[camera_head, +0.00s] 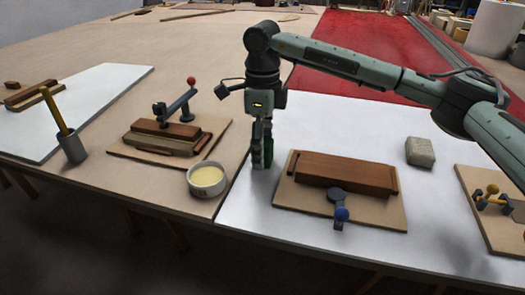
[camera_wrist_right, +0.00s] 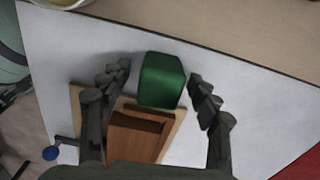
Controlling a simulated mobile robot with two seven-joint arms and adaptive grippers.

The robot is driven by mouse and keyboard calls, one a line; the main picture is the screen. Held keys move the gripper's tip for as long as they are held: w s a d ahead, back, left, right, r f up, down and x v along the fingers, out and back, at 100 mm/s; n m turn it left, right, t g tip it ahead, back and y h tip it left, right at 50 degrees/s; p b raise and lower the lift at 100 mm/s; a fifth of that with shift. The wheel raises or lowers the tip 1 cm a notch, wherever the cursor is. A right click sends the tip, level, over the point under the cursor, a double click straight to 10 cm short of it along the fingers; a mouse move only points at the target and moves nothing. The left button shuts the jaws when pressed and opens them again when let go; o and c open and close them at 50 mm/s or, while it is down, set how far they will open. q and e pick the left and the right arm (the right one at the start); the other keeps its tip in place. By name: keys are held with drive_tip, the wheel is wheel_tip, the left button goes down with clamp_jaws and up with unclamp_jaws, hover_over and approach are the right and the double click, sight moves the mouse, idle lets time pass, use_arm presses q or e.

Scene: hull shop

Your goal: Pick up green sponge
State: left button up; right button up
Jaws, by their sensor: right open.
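The green sponge (camera_wrist_right: 161,80) is a block on the white sheet, between the two spread fingers of my right gripper (camera_wrist_right: 159,75) in the right wrist view. In the head view, my right gripper (camera_head: 261,158) points straight down at the left part of the white sheet, and only a sliver of the green sponge (camera_head: 269,147) shows past its fingers. The gripper is open. I cannot tell whether either finger touches the sponge. My left gripper is not in view.
A board with a reddish wooden block (camera_head: 345,173) and a blue-knobbed clamp (camera_head: 340,214) lies just right of the gripper. A bowl of cream-coloured stuff (camera_head: 206,180) stands to the left. A grey-green block (camera_head: 420,152) lies farther right. Bare white sheet lies behind the wooden block.

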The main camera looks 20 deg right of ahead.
drive_tip(key=c, duration=1)
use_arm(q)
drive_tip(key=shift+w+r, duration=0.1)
use_arm(e)
drive_tip(key=shift+c, duration=0.2)
drive_tip(key=shift+r, duration=0.15)
drive_tip(key=shift+r, duration=0.3)
wheel_tip(320, 180, up, 4)
drive_tip(key=shift+a+f+b, duration=0.1)
drive_tip(key=shift+f+b, duration=0.15)
drive_tip(key=shift+b, duration=0.05)
use_arm(q)
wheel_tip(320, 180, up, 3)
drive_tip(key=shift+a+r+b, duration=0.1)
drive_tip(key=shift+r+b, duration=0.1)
drive_tip(key=shift+b, duration=0.25)
use_arm(e)
drive_tip(key=s+a+r, duration=0.2)
drive_tip(key=a+r, duration=0.4)
drive_tip(key=a, duration=0.5)
drive_tip(key=shift+s+a+r, duration=0.15)
drive_tip(key=shift+s+r, duration=0.05)
drive_tip(key=shift+r, duration=0.15)
